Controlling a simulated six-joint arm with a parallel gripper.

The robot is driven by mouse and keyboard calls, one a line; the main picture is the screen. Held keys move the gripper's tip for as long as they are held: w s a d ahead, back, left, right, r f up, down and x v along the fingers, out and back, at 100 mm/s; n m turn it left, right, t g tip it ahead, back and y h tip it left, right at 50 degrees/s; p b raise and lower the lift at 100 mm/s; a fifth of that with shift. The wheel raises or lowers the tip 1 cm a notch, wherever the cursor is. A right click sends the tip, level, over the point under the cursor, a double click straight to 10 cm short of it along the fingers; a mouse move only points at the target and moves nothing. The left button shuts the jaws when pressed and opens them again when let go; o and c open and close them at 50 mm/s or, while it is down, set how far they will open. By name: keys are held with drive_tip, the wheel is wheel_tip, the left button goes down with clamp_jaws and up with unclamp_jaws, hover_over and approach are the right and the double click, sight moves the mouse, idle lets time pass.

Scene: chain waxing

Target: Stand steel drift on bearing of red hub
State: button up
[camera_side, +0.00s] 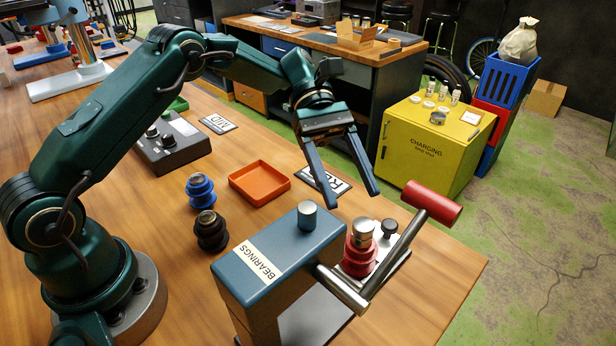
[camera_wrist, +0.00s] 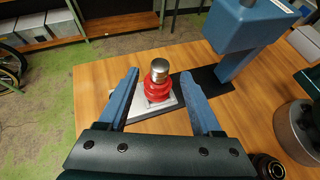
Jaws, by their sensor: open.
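The red hub (camera_side: 357,262) stands upright on a pale plate beside the press, and it also shows in the wrist view (camera_wrist: 157,90). A steel cylinder, which looks like the drift (camera_side: 363,233), stands upright on top of the hub, centred in the wrist view (camera_wrist: 160,69). It covers the bearing. My gripper (camera_side: 353,200) is open and empty, above and behind the hub in the side view. In the wrist view (camera_wrist: 160,74) its blue fingers lie to either side of the cylinder, with clear gaps.
The blue BEARINGS press (camera_side: 270,262) with its red-handled lever (camera_side: 432,203) stands close to the hub. A blue hub (camera_side: 200,190), a black hub (camera_side: 210,231), an orange tray (camera_side: 258,182) and a grey block with knobs (camera_side: 172,146) share the table. Open wood lies between them.

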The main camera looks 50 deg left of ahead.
drive_tip(key=a+r+m+t+y, duration=0.2)
drive_tip(key=a+r+y, duration=0.15)
drive_tip(key=r, duration=0.25)
drive_tip(key=s+a+f+m+t+y, duration=0.1)
drive_tip(key=s+a+m+t+y, duration=0.2)
drive_tip(key=s, duration=0.5)
drive_tip(key=s+a+m+t+y, duration=0.4)
drive_tip(key=s+m+t+y, duration=0.1)
drive_tip(key=s+m, duration=0.3)
drive_tip(key=shift+a+f+m, duration=0.25)
drive_tip(key=shift+f+m, duration=0.05)
drive_tip(key=shift+f, duration=0.1)
